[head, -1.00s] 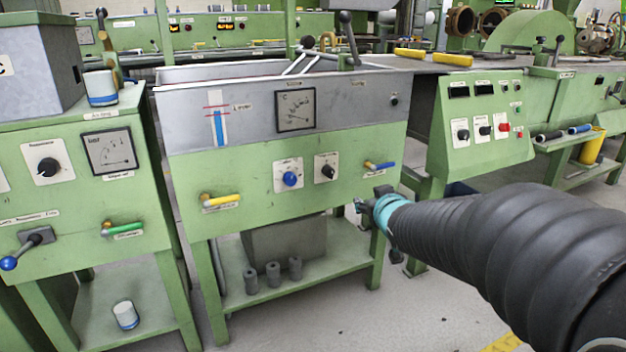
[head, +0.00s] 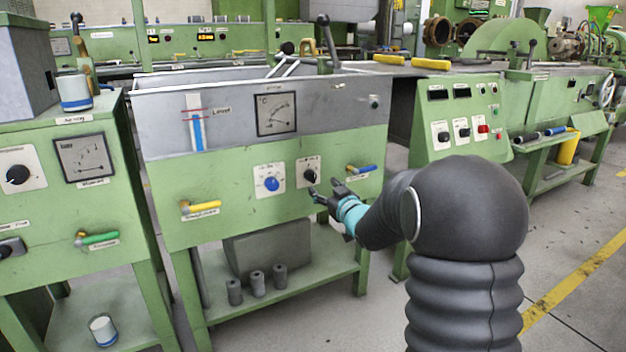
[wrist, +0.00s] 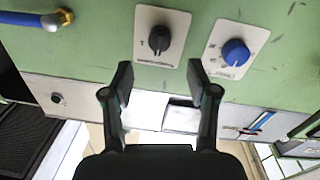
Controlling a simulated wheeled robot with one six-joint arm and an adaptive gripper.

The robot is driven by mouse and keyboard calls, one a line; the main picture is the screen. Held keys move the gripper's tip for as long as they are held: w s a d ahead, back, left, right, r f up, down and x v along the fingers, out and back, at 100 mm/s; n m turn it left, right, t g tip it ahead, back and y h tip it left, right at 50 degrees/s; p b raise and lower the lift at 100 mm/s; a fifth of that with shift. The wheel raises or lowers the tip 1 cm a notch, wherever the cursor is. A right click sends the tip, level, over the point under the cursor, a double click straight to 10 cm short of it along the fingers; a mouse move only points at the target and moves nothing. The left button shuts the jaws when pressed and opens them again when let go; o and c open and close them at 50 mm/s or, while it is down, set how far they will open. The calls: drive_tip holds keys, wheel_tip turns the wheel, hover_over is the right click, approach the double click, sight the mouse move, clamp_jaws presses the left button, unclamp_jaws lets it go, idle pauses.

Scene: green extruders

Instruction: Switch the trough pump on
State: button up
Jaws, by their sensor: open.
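The green trough (head: 255,150) carries two rotary knobs on white plates on its front: a blue knob (head: 272,184) and, to its right, a black knob (head: 310,175). Their labels are too small to read, so I cannot tell which one is the pump. My gripper (head: 325,188) is open and empty, just below and right of the black knob in the head view. In the wrist view, which looks upside down, the black knob (wrist: 159,39) lies ahead of the gap between my fingers (wrist: 160,82). The blue knob (wrist: 236,53) is to its right there. I see no contact.
A blue-handled valve (head: 362,168) is right of the knobs and a yellow-handled valve (head: 200,207) is low on the left. A gauge (head: 276,114) sits above. A control panel (head: 462,120) stands to the right, and a green cabinet (head: 65,200) to the left.

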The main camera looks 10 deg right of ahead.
sight(314, 178)
drive_tip(key=x, duration=0.7)
drive_tip(key=shift+w, duration=0.2)
clamp_jaws()
